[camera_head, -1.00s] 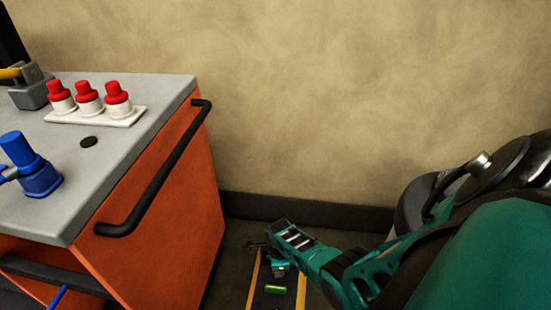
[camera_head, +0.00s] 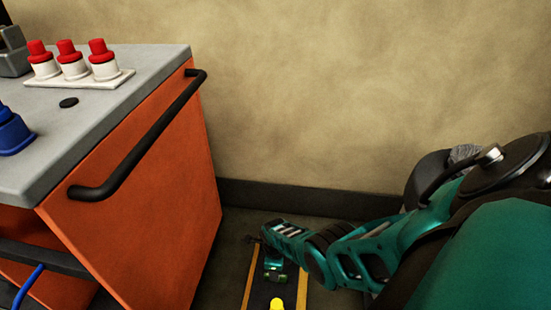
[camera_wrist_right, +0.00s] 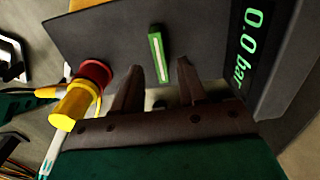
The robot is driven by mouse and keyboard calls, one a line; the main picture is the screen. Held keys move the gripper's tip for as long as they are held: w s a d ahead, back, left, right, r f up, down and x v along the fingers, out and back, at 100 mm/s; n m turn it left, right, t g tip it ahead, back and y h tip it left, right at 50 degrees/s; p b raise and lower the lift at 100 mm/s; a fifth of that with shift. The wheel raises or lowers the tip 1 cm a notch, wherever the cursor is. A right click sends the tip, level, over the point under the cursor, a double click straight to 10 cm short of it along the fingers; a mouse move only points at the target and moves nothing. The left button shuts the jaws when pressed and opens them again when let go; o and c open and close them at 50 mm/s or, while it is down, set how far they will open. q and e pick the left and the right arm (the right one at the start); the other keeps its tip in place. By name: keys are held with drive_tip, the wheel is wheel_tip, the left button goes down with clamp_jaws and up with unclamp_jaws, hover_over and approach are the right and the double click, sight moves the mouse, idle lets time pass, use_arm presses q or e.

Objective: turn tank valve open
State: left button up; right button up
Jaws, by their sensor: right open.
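A short green bar (camera_wrist_right: 158,53), possibly the valve handle, stands out on a dark grey panel (camera_wrist_right: 115,30) in the right wrist view. My right gripper (camera_wrist_right: 160,78) is open, with its two dark fingers pointing at that panel. The bar shows just beyond the gap between the fingertips, and I see no grip on it. A red and yellow knob-like part (camera_wrist_right: 82,95) lies left of the fingers. In the head view my right arm reaches down to the floor area beside the bench; its fingertips are hard to make out there. My left gripper is not in view.
A display (camera_wrist_right: 245,45) reading 0.0 bar is at right in the wrist view. In the head view, an orange bench (camera_head: 160,190) with a black handle rail (camera_head: 140,145) stands left of my arm. Red-capped white parts (camera_head: 103,60) and a blue part (camera_head: 12,132) are on it.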

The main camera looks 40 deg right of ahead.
drive_tip(key=shift+f+b, duration=1.25)
drive_tip(key=shift+f, duration=0.6)
drive_tip(key=shift+c, duration=0.2)
clamp_jaws()
